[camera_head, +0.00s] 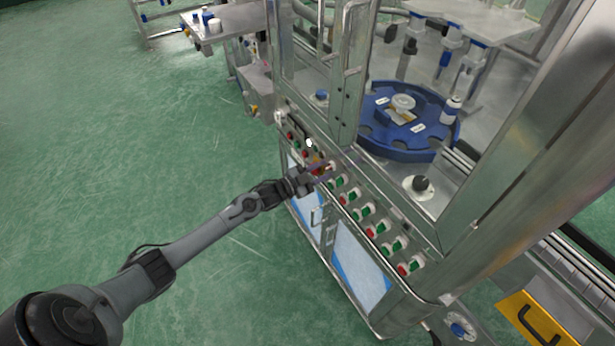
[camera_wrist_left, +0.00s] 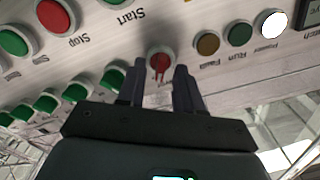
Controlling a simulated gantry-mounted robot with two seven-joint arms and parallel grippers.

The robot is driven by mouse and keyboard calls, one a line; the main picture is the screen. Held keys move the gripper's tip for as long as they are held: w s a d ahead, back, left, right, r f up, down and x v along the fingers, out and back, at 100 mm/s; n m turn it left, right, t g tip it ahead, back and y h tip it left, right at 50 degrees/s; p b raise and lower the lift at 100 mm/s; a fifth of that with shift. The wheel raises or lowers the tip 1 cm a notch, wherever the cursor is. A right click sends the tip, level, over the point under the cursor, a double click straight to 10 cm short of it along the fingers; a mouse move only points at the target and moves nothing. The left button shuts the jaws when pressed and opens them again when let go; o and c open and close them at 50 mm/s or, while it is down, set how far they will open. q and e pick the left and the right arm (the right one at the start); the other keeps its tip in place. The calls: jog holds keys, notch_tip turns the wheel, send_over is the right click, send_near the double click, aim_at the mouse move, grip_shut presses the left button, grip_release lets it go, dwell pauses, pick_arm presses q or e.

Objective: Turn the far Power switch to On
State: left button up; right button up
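My left gripper (camera_head: 316,174) is at the front control panel of the machine in the head view. In the left wrist view the left gripper (camera_wrist_left: 160,80) has its two fingers apart, with a round red control (camera_wrist_left: 159,63) in the gap between their tips. I cannot tell whether the fingers touch it. The red control has a darker red mark or handle on its face; its label is too small to read. I cannot tell whether this is the far Power switch or how it is set. My right gripper is in neither view.
A lit white lamp (camera_wrist_left: 273,23) labelled Power, a green Run lamp (camera_wrist_left: 240,34) and an amber Fault lamp (camera_wrist_left: 207,44) sit beside it. Red Stop (camera_wrist_left: 55,15) and green Start buttons line the panel. A blue rotary table (camera_head: 385,139) stands behind metal posts.

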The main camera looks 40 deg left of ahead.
pick_arm(q)
jog(key=p+v, duration=0.1)
jog(key=v, duration=0.9)
jog(key=shift+p, duration=0.4)
jog(key=shift+s, duration=0.1)
